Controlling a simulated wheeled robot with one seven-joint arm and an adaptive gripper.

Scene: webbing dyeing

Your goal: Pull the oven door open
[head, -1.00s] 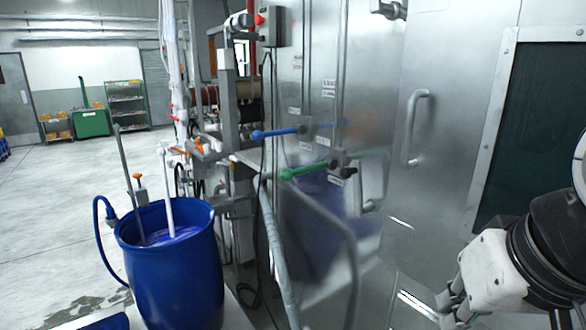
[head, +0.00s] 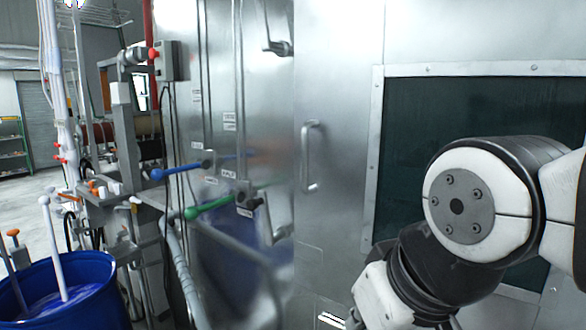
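The oven door (head: 340,60) is a large brushed-metal panel with a dark framed window (head: 430,110). A vertical metal bar handle (head: 307,157) stands out near its left edge. The door looks shut against the metal wall at its left. My arm fills the lower right of the head view, in front of the window, to the right of and below the handle. Its lower end runs down toward the bottom edge. My gripper's fingertips are not visible, and nothing of mine touches the handle.
Left of the door, a blue lever (head: 183,172) and a green lever (head: 207,208) stick out from the wall, with a grey tubular rail (head: 180,262) below them. A blue barrel (head: 85,299) of liquid stands at lower left. Open floor (head: 38,190) lies beyond it.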

